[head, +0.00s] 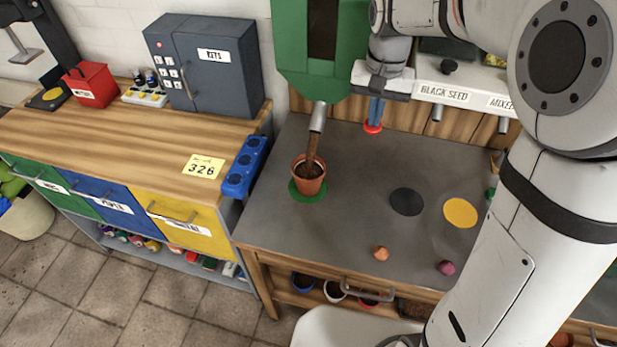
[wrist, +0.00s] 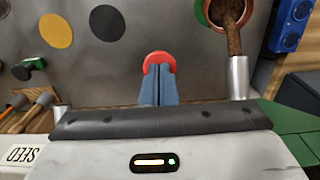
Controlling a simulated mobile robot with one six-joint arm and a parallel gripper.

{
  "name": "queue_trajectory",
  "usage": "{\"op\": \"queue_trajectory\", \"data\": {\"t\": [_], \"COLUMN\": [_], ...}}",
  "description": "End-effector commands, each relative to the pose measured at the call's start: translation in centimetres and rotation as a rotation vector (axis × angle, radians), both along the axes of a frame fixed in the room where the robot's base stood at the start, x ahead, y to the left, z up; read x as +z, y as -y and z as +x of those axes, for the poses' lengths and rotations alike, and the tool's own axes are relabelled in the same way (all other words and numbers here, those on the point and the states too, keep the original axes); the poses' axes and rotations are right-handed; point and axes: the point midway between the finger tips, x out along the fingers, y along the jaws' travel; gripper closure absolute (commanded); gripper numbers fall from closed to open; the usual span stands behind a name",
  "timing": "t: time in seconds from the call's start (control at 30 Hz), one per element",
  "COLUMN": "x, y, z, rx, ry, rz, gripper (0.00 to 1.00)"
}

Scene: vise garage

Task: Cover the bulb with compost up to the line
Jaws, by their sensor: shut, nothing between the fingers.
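A terracotta pot (head: 309,179) stands upright on a green disc (head: 308,196) at the left of the grey bench. A green dispenser (head: 322,83) hangs above it, and brown compost (head: 313,150) streams from its metal spout (head: 318,117) into the pot. Compost shows inside; I see no bulb or line there. The wrist view shows the pot (wrist: 213,22) and stream (wrist: 234,40) at upper right. My gripper (head: 375,118) is shut and empty, its blue fingertips (wrist: 158,75) at a red round button (wrist: 158,60) right of the spout. They appear to touch it.
An orange bulb-like piece (head: 380,253) and a purple one (head: 445,267) lie at the bench front. A black disc (head: 406,201) and a yellow disc (head: 460,212) are bare. A blue rack (head: 244,168) edges the left counter. Labelled bins (head: 455,92) line the back.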

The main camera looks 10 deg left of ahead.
Motion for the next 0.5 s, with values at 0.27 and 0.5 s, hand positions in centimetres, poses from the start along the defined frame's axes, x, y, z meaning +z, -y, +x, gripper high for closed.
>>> {"op": "queue_trajectory", "data": {"t": [0.27,0.5], "x": [-0.4,0.8], "y": [0.0,0.0], "z": [-0.1,-0.1], "rx": [0.000,0.000], "ry": [-0.004,-0.003], "rz": [-0.001,0.000], "gripper": [1.00,1.00]}}
